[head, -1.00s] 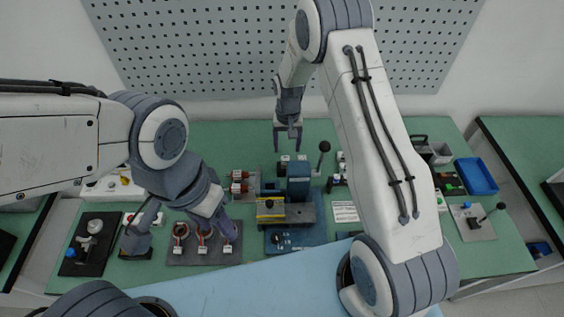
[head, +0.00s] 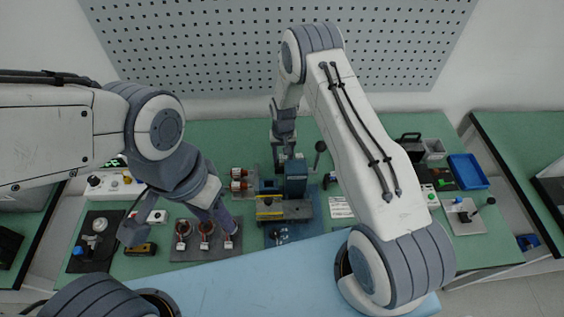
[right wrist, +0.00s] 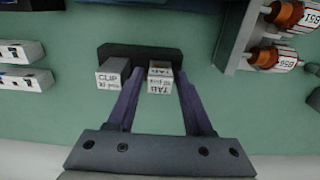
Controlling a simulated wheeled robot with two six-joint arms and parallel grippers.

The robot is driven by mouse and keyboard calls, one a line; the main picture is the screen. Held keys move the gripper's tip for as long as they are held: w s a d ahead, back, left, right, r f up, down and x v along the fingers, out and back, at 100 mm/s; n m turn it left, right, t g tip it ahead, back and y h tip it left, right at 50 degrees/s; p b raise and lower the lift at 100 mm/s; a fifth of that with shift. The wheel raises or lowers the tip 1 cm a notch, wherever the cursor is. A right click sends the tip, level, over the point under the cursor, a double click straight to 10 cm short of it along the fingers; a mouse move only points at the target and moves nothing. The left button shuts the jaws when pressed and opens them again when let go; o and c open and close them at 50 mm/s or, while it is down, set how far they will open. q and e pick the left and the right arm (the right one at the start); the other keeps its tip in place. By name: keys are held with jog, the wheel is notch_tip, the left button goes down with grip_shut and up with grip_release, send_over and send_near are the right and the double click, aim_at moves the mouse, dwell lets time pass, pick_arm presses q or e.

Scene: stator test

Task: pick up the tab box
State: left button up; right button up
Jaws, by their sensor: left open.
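The tab box (right wrist: 160,80) is a small white box marked TAB, seen in the right wrist view against a dark holder. My right gripper (right wrist: 161,72) is open, with one finger on each side of the box and a visible gap at both sides. In the head view my right gripper (head: 284,157) is at the back of the bench, and I cannot make out the tab box there. A similar white box marked CLIP (right wrist: 112,74) stands just left of the left finger. My left gripper (head: 182,222) is open over the left bench, near the stator plate.
Red-and-white cylinders (right wrist: 286,14) sit in a grey rack at the wrist view's upper right. White labelled blocks (right wrist: 22,52) lie at its left. A blue-based press (head: 285,208) stands mid-bench. A blue tray (head: 468,171) is at the right.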

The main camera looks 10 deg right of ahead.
grip_shut()
jog(key=shift+r, duration=0.1)
jog(key=shift+w+r+b, duration=0.1)
jog(key=shift+r+b, duration=0.3)
jog(key=shift+r, duration=0.4)
notch_tip(320, 180, up, 7)
jog(key=b, duration=0.2)
jog(key=shift+r+b, duration=0.15)
jog(key=shift+b, duration=0.2)
jog(key=shift+r, duration=0.5)
jog(key=shift+r, duration=0.15)
